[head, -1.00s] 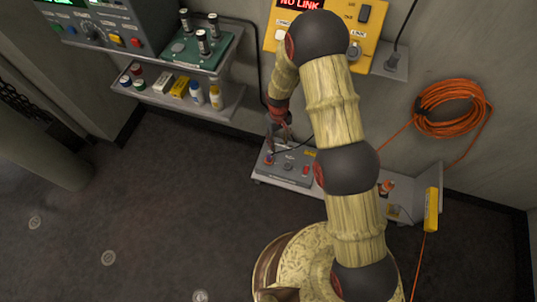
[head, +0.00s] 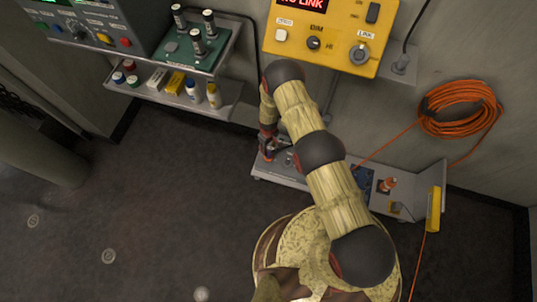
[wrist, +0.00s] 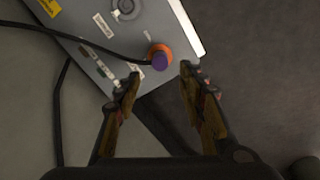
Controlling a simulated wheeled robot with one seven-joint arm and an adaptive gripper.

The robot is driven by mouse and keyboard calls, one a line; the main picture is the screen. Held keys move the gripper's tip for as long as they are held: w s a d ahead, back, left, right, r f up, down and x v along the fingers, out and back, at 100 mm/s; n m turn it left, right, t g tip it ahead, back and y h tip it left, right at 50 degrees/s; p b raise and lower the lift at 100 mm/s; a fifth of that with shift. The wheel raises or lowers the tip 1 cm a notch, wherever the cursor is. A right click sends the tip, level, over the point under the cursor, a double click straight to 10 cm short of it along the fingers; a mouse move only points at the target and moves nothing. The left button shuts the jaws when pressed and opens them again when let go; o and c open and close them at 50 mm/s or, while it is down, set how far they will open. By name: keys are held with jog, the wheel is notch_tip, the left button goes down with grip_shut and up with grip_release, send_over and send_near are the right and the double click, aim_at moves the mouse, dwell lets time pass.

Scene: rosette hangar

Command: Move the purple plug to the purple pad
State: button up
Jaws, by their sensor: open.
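The purple plug (wrist: 160,61) shows in the wrist view, with an orange ring around its base, on a grey panel box (wrist: 110,30). A black cable runs left from it. My gripper (wrist: 158,75) is open, its fingertips to either side of the plug's near edge, with nothing held. In the head view my gripper (head: 268,154) is over the left end of the low shelf, and hides the plug there. I cannot make out a purple pad in either view.
The low shelf (head: 410,212) also carries a dark blue pad (head: 363,180) and an orange-and-white item (head: 388,184). A yellow panel (head: 330,32) hangs above on the wall. A bottle shelf (head: 225,112) is left; an orange cable coil (head: 460,108) is right.

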aim_at(269, 154)
jog(key=shift+f, duration=0.1)
notch_tip(269, 154, down, 8)
jog(key=b, duration=0.6)
jog(key=shift+f, duration=0.4)
jog(key=shift+b, duration=0.65)
dwell(0.5)
jog(key=shift+c, duration=0.4)
grip_shut()
dwell(0.5)
jog(key=shift+r, duration=0.15)
jog(key=shift+r+p, duration=1.8)
jog(key=shift+r, duration=1.1)
